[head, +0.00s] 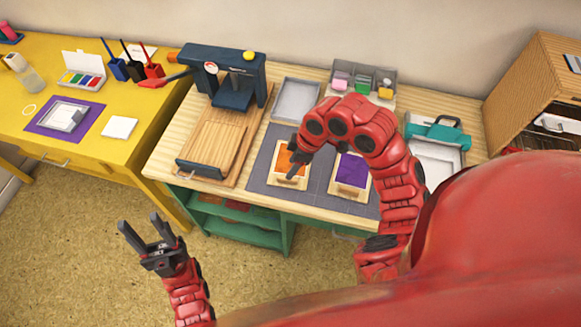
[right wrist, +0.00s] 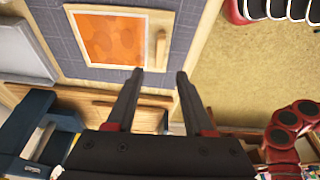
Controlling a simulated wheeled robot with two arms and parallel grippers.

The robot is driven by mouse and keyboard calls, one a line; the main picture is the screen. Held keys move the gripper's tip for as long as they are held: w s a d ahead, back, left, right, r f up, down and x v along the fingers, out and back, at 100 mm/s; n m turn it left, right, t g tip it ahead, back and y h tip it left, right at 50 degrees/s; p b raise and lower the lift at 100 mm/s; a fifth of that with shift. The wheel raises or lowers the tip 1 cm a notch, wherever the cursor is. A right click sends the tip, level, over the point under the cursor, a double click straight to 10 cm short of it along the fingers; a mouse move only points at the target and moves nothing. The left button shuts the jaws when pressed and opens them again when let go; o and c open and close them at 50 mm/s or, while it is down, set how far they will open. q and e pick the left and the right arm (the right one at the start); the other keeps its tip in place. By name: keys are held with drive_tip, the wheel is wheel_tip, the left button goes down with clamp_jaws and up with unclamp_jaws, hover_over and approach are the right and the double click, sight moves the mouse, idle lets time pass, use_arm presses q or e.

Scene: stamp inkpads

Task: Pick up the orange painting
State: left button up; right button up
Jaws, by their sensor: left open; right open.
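The orange painting (head: 283,161) is an orange square with a pale border on a light wooden board, lying flat on the grey mat. In the right wrist view the orange painting (right wrist: 105,38) is at the top, with a small wooden bar on the board beside it. My right gripper (head: 293,174) is over the board and hides part of it. My left gripper (head: 146,226) is open and empty over the floor.
A purple painting (head: 352,168) on a like board lies to the right on the grey mat (head: 262,172). A dark blue press (head: 236,96) with a wooden base stands to the left. A grey tray (head: 297,99) and a sectioned box (head: 362,82) are behind.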

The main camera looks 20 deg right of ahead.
drive_tip(key=shift+w+a+f, duration=0.15)
drive_tip(key=shift+f, duration=0.55)
drive_tip(key=x, duration=0.1)
drive_tip(key=p+x, duration=0.1)
drive_tip(key=x, duration=0.2)
drive_tip(key=shift+s+d+f, duration=0.25)
drive_tip(key=shift+s, duration=0.05)
drive_tip(key=shift+w+a+f, duration=0.1)
drive_tip(key=shift+w+f, duration=0.1)
drive_tip(key=shift+f, duration=0.3)
clamp_jaws()
